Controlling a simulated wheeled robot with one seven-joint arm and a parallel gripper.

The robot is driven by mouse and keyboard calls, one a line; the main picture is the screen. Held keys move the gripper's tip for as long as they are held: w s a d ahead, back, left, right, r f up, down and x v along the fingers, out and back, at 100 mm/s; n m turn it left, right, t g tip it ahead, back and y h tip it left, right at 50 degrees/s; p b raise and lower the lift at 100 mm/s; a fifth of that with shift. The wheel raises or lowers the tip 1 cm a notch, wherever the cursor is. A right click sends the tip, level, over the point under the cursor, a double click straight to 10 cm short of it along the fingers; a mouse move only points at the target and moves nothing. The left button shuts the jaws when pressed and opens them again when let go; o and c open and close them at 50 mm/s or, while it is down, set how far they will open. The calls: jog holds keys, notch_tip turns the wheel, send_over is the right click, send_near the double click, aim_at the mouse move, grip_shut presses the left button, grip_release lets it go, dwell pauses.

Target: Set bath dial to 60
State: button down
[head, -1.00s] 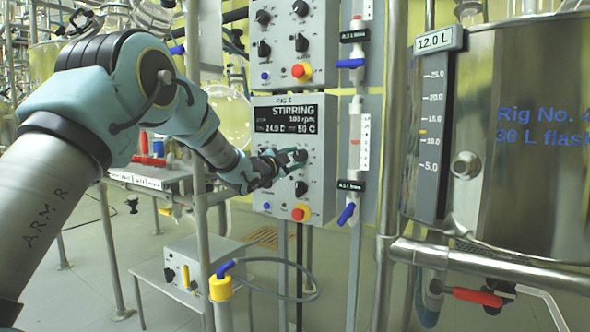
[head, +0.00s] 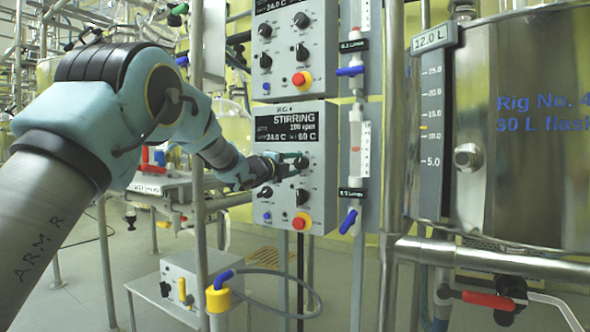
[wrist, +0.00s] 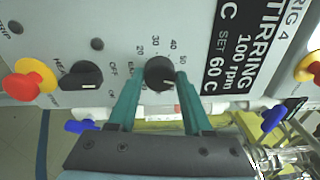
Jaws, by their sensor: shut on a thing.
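The Rig 4 control box (head: 319,180) hangs on the frame at the middle of the head view. Its display (head: 287,128) reads STIRRING, 100 rpm, 24.0 C and a set value of 60 C; the wrist view's display (wrist: 233,45) also shows SET 60 C. The bath dial (wrist: 160,73) is a round black knob with a white mark, ringed by numbers including 20, 30, 40 and 50. My gripper (head: 290,163) is at this upper right knob. In the wrist view its two teal fingers (wrist: 161,78) are shut on the knob from both sides.
Black knobs (wrist: 82,75) and a red-and-yellow button (wrist: 30,80) sit close by on the same panel. A second control box (head: 320,60) is above. A metal post (head: 199,220) stands near my forearm, and a steel tank (head: 530,130) is at right.

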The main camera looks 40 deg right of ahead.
dwell(0.5)
jog(key=shift+c, duration=1.6)
grip_release()
jog(key=s+a, duration=0.2)
jog(key=a, duration=0.8)
jog(key=shift+a+f, duration=0.2)
jog(key=shift+a, duration=0.1)
